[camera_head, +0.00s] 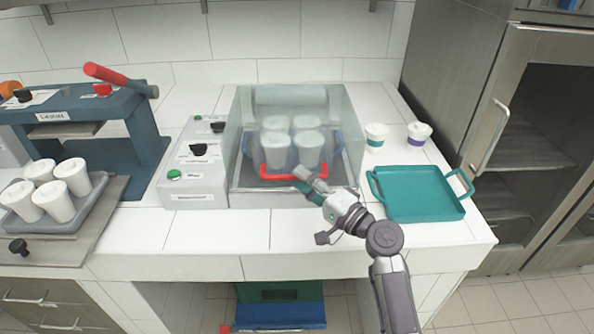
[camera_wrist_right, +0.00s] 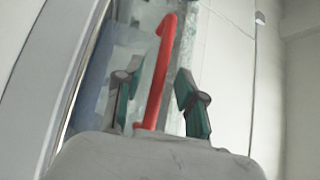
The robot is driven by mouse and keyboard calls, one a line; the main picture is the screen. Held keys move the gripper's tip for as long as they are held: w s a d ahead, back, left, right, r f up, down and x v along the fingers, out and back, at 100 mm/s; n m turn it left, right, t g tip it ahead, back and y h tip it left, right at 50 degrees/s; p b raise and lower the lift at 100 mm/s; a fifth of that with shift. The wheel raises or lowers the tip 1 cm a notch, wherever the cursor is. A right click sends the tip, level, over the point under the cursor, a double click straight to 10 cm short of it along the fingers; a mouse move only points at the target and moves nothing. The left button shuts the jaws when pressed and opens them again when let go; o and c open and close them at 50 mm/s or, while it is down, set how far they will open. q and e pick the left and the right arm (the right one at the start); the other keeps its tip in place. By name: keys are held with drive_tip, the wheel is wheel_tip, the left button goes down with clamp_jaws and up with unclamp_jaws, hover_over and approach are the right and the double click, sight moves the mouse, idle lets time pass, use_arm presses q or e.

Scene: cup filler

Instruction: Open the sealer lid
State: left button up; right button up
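The sealer (camera_head: 207,180) stands at the middle of the counter, with knobs and a green button on its panel. Its clear lid (camera_head: 290,98) is down over several white cups. A red handle (camera_head: 285,176) runs along the lid's lower front. My right gripper (camera_head: 305,181) is at the right end of this handle. In the right wrist view the red handle (camera_wrist_right: 155,85) lies between the two fingers of the right gripper (camera_wrist_right: 158,92), with gaps on both sides. The fingers are open. My left gripper is out of view.
A teal tray (camera_head: 415,193) lies right of the sealer, with two small cups (camera_head: 376,135) (camera_head: 418,136) behind it. At the left are a blue machine (camera_head: 120,155) with a red lever and a tray of white cups (camera_head: 68,222). The counter front is clear.

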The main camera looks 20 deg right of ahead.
drive_tip(key=shift+x, duration=1.05)
clamp_jaws()
